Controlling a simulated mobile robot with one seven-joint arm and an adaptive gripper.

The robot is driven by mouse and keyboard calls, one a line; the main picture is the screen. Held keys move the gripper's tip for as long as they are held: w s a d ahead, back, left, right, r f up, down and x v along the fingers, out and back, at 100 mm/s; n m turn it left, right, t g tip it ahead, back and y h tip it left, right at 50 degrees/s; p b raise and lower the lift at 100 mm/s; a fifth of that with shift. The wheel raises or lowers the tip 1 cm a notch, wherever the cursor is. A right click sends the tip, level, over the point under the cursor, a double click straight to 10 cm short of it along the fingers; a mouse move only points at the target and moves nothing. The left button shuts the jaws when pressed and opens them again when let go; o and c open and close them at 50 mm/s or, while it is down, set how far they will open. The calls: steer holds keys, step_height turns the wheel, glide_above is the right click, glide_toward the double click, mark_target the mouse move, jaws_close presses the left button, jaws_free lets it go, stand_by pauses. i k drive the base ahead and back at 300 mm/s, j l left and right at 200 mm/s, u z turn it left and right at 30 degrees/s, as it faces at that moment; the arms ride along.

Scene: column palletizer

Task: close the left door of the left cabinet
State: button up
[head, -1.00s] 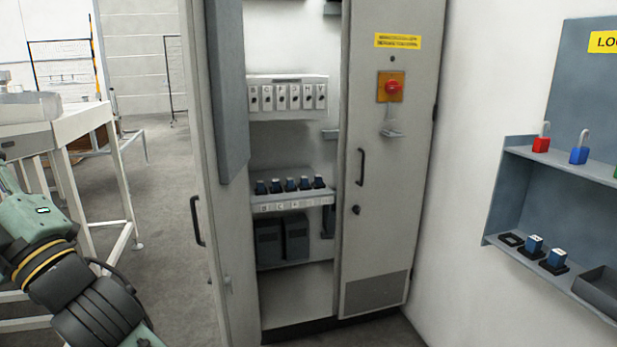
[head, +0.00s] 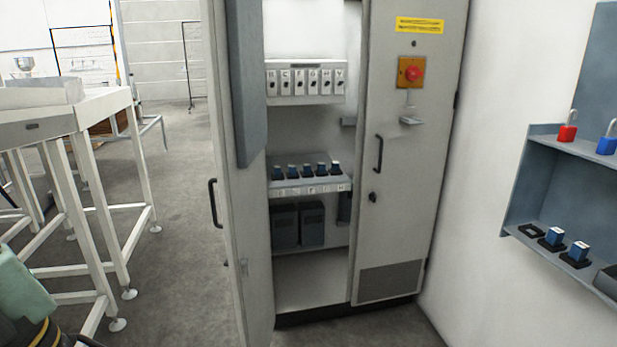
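The cabinet (head: 420,230) stands ahead in the head view. Its left door (head: 228,130) is swung open toward me, seen nearly edge-on, with a dark handle (head: 214,203) on its outer side. The right door is shut, with its own dark handle (head: 379,153), a red rotary switch (head: 411,73) and a yellow label (head: 419,25). Inside show a row of labelled switches (head: 305,82), several blue-topped devices on a shelf (head: 308,171) and dark boxes (head: 298,225) below. Part of my arm shows at the lower left, apart from the door. My gripper is out of view.
A white-framed table (head: 100,105) stands at the left. Open grey floor (head: 180,230) lies between it and the open door. On the right wall, a grey shelf unit (head: 545,180) holds a red padlock (head: 568,132), a blue padlock (head: 607,143) and small blue devices.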

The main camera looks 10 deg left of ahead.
mark_target(233, 31)
steer(key=i+j, duration=0.15)
steer(key=j, duration=0.25)
steer(key=i+j+z, duration=0.1)
steer(key=j, duration=0.3)
steer(key=i+j, duration=0.15)
steer(key=j, duration=0.2)
steer(key=i+j, duration=0.15)
steer(key=j, duration=0.25)
steer(key=i+j+z, duration=0.1)
steer(key=j, duration=0.3)
steer(key=i+j, duration=0.15)
steer(key=j, duration=0.25)
steer(key=k+l+u, duration=0.35)
steer(key=k+l, duration=0.25)
